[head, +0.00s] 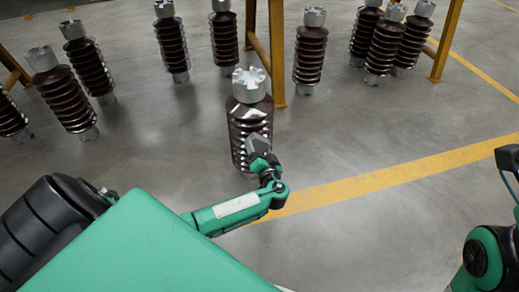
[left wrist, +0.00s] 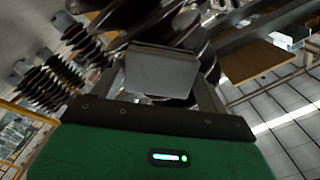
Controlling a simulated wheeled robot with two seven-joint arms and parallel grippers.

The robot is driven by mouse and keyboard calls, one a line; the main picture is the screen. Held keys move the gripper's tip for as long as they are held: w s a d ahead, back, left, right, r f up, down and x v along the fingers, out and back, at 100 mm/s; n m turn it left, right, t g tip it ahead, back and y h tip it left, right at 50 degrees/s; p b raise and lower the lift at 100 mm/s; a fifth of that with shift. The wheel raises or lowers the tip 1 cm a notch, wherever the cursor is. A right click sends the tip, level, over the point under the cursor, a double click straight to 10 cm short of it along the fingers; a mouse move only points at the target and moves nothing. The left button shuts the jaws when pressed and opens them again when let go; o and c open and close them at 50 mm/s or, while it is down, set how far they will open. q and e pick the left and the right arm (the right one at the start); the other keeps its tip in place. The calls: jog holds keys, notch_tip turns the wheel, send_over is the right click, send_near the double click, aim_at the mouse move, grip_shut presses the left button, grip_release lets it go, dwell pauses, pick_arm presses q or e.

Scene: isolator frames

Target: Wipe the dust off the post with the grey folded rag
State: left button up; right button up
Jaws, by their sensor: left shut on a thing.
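The post (head: 240,118) is a dark brown ribbed insulator with a grey metal cap, standing upright on the floor in the middle of the head view. Pale streaks show on its upper ribs; I cannot tell dust from glare. My left gripper (head: 262,157) is at the near right side of the post, shut on the grey folded rag (head: 257,143). The rag also shows in the left wrist view (left wrist: 162,72), in front of dark ribs. It is at the post's ribs; I cannot tell whether it touches. My right arm shows at the right edge, its gripper out of view.
Several similar insulators stand behind, such as one at the back right (head: 310,50) and one at the left (head: 62,95). A yellow frame leg (head: 276,55) stands close behind the post. A yellow line (head: 400,172) crosses the clear grey floor.

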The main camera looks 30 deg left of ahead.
pick_arm(q)
jog(key=shift+f+b, duration=0.55)
jog(key=shift+f, duration=0.35)
jog(key=shift+r+p, duration=1.2)
jog(key=shift+r, duration=0.45)
jog(key=shift+w+a+r+p, duration=0.1)
jog(key=shift+r+p, duration=1.3)
jog(key=shift+r, duration=0.9)
jog(key=shift+r+p, duration=1)
jog(key=shift+r, duration=0.55)
jog(key=shift+s+d+f, duration=0.1)
jog(key=shift+s+d, duration=0.15)
jog(key=v, duration=0.5)
jog(key=shift+s+d, duration=0.15)
jog(key=shift+d, duration=0.1)
